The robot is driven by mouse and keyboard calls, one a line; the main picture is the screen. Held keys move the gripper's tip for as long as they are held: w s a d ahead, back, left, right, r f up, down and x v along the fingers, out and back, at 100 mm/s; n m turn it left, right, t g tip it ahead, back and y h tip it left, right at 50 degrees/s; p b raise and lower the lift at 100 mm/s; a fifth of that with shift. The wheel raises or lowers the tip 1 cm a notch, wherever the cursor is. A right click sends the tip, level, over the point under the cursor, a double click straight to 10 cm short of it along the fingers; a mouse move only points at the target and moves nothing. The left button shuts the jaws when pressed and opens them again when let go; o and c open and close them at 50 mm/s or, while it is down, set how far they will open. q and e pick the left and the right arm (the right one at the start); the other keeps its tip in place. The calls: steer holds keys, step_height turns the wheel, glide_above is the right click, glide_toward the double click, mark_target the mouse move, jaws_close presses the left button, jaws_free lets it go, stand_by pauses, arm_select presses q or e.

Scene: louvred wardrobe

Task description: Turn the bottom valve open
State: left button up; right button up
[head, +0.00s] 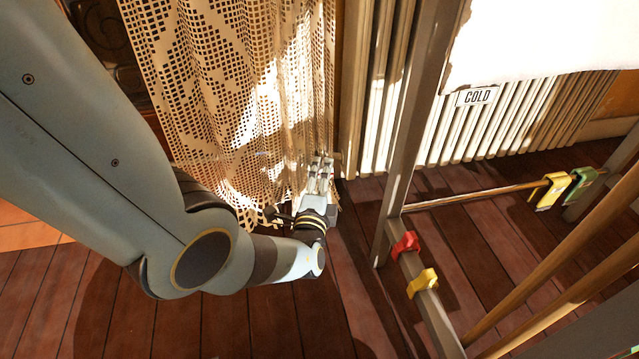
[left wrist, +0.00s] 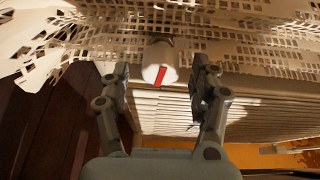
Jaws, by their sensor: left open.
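The valve (left wrist: 157,58) is a white round knob with a red mark on its face, in the upper middle of the left wrist view. It sits at the edge of the radiator, among the lace curtain's folds. My left gripper (left wrist: 160,74) is open, with one finger on each side of the knob. I cannot tell whether either finger touches it. In the head view my left gripper (head: 321,172) is at the curtain's lower right edge, and I cannot make out the knob there. My right gripper is in neither view.
A lace curtain (head: 215,75) hangs beside the ribbed radiator (head: 500,122), which carries a COLD label (head: 478,97). A wooden rack with a post (head: 408,130) stands to the right, with red (head: 404,243) and yellow (head: 423,283) clips on its rail. Wooden floor lies below.

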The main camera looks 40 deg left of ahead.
arm_select(q)
steer(key=v, duration=0.5)
steer(key=shift+s+d, duration=0.1)
steer(key=shift+s, duration=0.15)
